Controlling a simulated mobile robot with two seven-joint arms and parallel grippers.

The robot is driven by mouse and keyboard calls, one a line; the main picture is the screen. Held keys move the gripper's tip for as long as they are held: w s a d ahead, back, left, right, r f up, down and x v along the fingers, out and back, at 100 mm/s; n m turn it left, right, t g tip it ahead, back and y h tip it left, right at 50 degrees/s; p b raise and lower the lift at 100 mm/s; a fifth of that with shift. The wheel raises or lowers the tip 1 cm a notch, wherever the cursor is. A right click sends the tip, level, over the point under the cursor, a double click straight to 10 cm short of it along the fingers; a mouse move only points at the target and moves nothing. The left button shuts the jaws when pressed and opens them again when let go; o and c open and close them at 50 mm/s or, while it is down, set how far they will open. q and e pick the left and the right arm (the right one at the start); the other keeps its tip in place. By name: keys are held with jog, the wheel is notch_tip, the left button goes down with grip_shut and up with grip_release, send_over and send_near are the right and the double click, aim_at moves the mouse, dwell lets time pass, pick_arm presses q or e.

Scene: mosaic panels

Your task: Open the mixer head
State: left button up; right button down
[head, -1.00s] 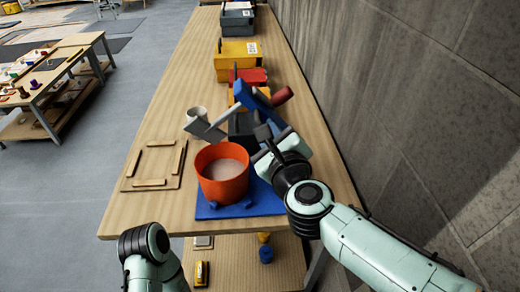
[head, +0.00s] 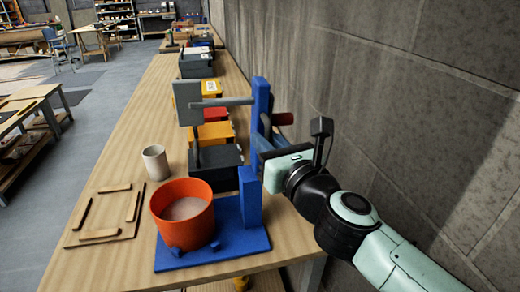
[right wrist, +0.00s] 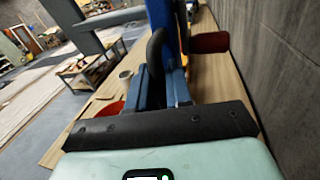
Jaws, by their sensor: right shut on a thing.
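The mixer (head: 205,250) stands on the table with a blue base and post. Its blue head (head: 262,100) is tilted up to nearly upright. A grey shaft and flat paddle (head: 187,102) stick out left from the head, clear of the orange bowl (head: 183,215). The bowl sits on the base and holds a pale mix. My right gripper (head: 265,142) is shut on the mixer head near its lower end; the exact contact is partly hidden. In the right wrist view the fingers (right wrist: 165,75) meet at the blue head (right wrist: 162,15). My left gripper is not in view.
A red cylinder (head: 283,119) juts from the mixer's right side, near the stone wall (head: 400,80). A white cup (head: 155,162) and a wooden frame tray (head: 82,238) stand left of the bowl. Several bins line the table behind.

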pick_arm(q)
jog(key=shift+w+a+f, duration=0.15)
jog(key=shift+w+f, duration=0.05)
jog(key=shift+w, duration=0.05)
pick_arm(e)
jog(key=shift+d+r+m, duration=0.15)
jog(key=shift+d+m, duration=0.15)
jog(key=shift+w, duration=0.1)
jog(key=c, duration=1.2)
grip_release()
jog(key=shift+c, duration=0.2)
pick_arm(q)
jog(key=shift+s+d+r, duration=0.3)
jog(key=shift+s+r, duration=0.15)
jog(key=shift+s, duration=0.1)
pick_arm(e)
jog(key=v, duration=1.3)
